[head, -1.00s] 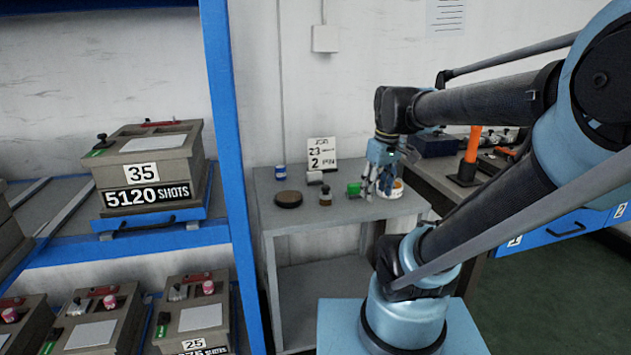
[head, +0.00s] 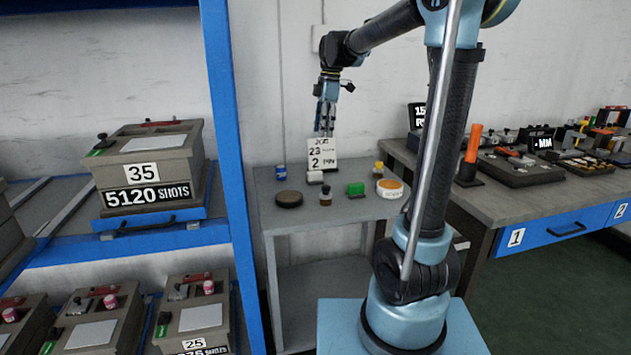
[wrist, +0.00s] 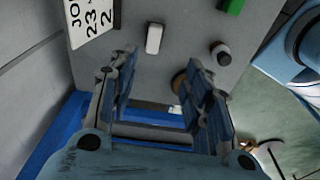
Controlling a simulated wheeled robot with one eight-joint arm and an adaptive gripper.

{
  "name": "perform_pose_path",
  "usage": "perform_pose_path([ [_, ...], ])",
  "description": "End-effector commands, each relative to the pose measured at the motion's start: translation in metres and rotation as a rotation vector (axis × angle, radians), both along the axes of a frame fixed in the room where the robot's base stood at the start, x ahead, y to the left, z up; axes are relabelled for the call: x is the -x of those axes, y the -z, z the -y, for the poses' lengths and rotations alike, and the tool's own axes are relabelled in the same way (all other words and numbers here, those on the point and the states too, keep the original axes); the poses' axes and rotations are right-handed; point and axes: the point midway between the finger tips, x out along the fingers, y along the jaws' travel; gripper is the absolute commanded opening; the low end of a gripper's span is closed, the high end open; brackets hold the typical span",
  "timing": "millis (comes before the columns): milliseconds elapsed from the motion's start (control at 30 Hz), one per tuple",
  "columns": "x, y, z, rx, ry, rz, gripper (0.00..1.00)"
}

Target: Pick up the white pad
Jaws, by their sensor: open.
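The white pad (head: 314,177) is a small white block lying on the small grey table, in front of the lettered card. In the wrist view the white pad (wrist: 154,38) shows beyond the fingertips, near the card's edge. My gripper (head: 325,133) points down above the table, by the top of the card in the picture, clear of the pad. In the wrist view my gripper (wrist: 162,62) has its two blue fingers apart with nothing between them.
On the grey table (head: 262,212) stand the card (head: 322,153), a brown round pad (head: 289,199), a small dark bottle (head: 326,197), a green block (head: 356,189), a blue tin (head: 281,172) and a white-and-orange tub (head: 390,188). A blue rack post (head: 232,150) stands left; a workbench (head: 490,205) is right.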

Motion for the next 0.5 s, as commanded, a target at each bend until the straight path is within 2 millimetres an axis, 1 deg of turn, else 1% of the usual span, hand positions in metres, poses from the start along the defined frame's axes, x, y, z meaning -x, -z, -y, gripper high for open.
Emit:
perform_pose_path([
  [33,-0.004,0.000,-0.004,-0.001,-0.018,-0.001,0.45],
  [167,-0.007,0.005,-0.008,-0.002,-0.042,0.000,0.45],
  [267,-0.007,0.019,-0.009,-0.002,-0.043,0.000,0.45],
  [500,-0.005,0.058,-0.014,-0.002,-0.041,-0.001,0.45],
])
